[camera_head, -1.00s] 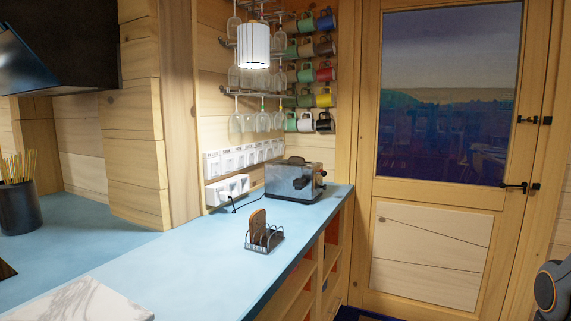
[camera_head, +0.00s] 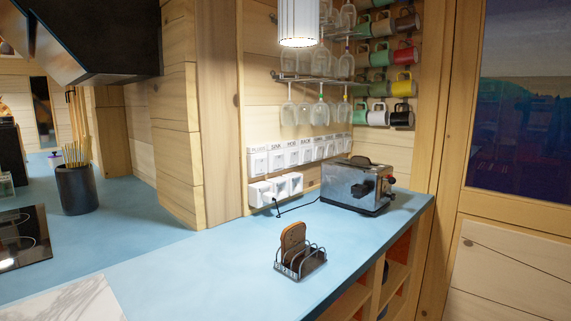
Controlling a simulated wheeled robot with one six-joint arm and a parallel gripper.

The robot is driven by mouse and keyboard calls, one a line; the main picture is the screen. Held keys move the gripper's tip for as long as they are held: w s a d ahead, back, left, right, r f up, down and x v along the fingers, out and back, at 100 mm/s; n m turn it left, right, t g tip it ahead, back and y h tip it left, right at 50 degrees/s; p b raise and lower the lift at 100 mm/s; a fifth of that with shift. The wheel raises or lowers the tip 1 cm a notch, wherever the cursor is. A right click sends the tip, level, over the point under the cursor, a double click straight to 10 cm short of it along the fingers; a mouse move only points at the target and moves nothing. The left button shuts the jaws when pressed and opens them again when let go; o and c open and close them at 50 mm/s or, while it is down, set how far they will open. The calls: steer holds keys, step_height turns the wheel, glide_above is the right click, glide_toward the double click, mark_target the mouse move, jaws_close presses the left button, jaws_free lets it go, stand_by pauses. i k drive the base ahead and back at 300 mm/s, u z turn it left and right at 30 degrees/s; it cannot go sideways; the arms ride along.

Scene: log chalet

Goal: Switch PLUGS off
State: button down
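A row of several white labelled wall switches (camera_head: 293,153) runs along the wooden wall above the blue counter. The leftmost switch (camera_head: 258,163) carries a label that looks like "PLUGS", though the lettering is small. I cannot tell which way its rocker is set. Below the row are white plug sockets (camera_head: 276,189), with a black plug and cord in the left one. My gripper is not in view.
A toaster (camera_head: 357,186) stands on the counter (camera_head: 190,270) right of the sockets. A toast rack (camera_head: 300,258) with bread sits nearer. Glasses and mugs (camera_head: 381,112) hang above the switches. A lamp (camera_head: 299,22) hangs in front. A wooden post (camera_head: 187,145) stands left.

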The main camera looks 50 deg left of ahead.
mark_target(261, 162)
steer(key=u, duration=0.35)
steer(key=i, duration=0.7)
steer(key=u, duration=0.85)
steer(key=i, duration=0.35)
steer(key=u, duration=0.45)
